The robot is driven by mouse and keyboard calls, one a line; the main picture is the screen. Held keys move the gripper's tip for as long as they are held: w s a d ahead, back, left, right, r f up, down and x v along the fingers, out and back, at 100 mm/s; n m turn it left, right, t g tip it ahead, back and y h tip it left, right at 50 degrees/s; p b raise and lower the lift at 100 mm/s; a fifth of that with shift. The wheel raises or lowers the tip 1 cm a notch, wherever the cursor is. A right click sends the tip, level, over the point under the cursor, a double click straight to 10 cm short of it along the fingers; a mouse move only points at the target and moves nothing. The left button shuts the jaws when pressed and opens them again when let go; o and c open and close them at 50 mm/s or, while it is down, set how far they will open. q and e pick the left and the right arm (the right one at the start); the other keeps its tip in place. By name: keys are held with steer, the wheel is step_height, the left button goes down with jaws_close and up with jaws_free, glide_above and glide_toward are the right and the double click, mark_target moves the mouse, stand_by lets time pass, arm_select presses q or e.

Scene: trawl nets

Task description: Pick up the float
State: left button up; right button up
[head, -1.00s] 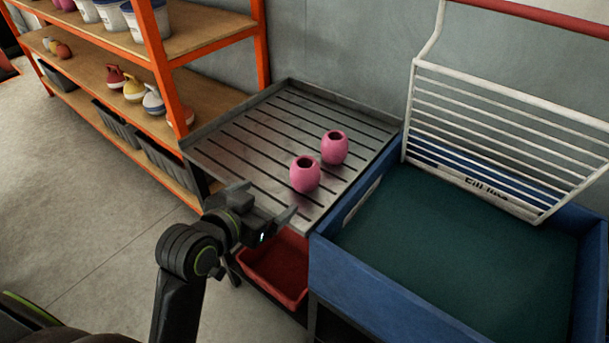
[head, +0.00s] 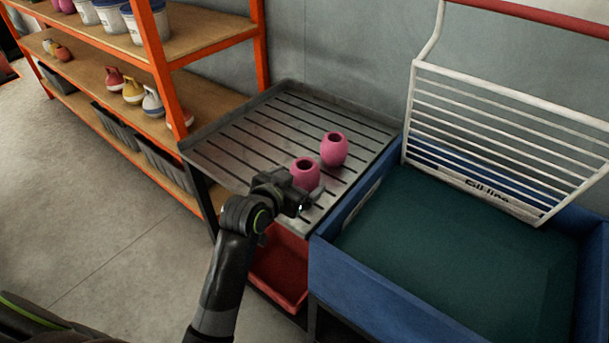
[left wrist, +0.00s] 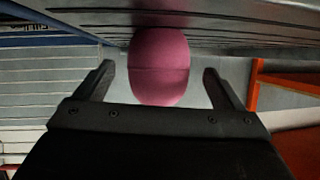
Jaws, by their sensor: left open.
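Two pink floats with dark openings on top stand on the slotted metal tray (head: 240,135). The nearer float (head: 306,170) is partly hidden behind my left gripper (head: 308,193); the farther float (head: 334,149) stands behind it to the right. In the left wrist view a pink float (left wrist: 158,68) fills the space between the two open fingers of my left gripper (left wrist: 158,85). There is a visible gap on each side, and the gripper holds nothing. My right gripper is not seen.
A blue tank (head: 375,285) with dark green contents and a white rack (head: 500,130) stands right of the tray. An orange shelf unit (head: 160,70) with floats and buckets is on the left. A red bin (head: 278,265) sits below the tray.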

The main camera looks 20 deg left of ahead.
arm_select(q)
steer(key=shift+x, duration=1.6)
steer(key=shift+c, duration=0.4)
steer(key=c, duration=1)
